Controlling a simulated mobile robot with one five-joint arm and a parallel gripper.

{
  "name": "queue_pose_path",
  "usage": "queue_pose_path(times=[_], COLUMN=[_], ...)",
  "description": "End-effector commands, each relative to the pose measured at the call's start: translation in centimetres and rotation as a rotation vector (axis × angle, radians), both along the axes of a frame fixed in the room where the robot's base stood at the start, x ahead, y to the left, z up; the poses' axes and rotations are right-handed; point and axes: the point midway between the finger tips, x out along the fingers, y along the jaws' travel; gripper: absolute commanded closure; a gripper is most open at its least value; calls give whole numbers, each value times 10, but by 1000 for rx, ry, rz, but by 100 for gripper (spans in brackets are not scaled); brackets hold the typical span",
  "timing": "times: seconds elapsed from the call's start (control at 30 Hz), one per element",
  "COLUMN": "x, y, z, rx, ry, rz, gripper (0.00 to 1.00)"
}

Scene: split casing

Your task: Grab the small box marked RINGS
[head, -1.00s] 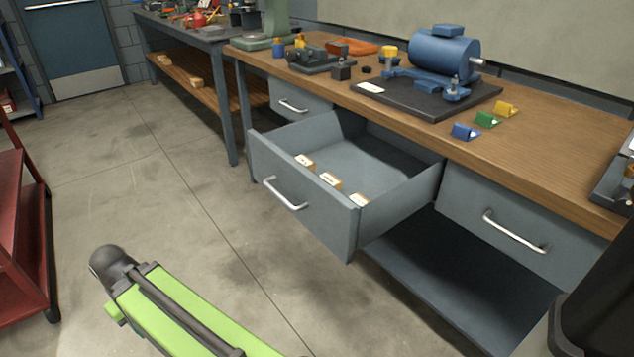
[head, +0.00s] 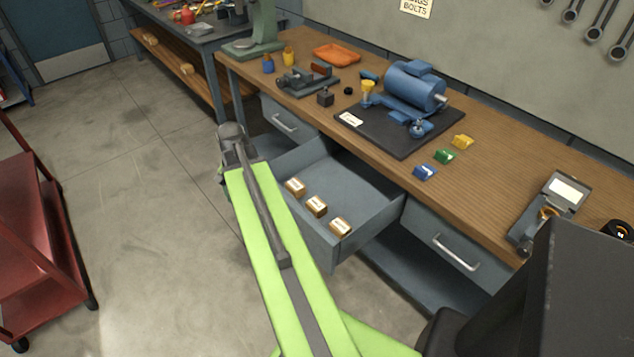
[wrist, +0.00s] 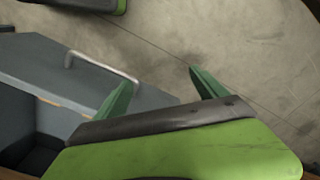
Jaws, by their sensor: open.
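Three small tan boxes with white labels sit in a row in the open grey drawer (head: 372,205): a far one (head: 295,187), a middle one (head: 317,206) and a near one (head: 341,227). Their lettering is too small to read, so I cannot tell which is marked RINGS. In the wrist view my gripper (wrist: 160,76) is open and empty, its green fingers apart. It hangs by the outer side of the drawer front (wrist: 85,75) and its handle (wrist: 100,65).
The wooden bench (head: 480,190) above the drawer holds a blue motor (head: 413,88) on a black mat, and blue, green and yellow blocks. A closed drawer (head: 455,245) is to the right. A red cart (head: 40,240) stands at left. The floor between is clear.

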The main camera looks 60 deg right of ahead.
Motion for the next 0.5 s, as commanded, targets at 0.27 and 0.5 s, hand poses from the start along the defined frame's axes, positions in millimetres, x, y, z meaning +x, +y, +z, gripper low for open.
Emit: queue_pose_path(times=[0.27,0.5], x=[-67,-138], y=[-94,-156], z=[50,57], rx=[5,14], ry=[2,9], rz=[-368,-677], gripper=[18,18])
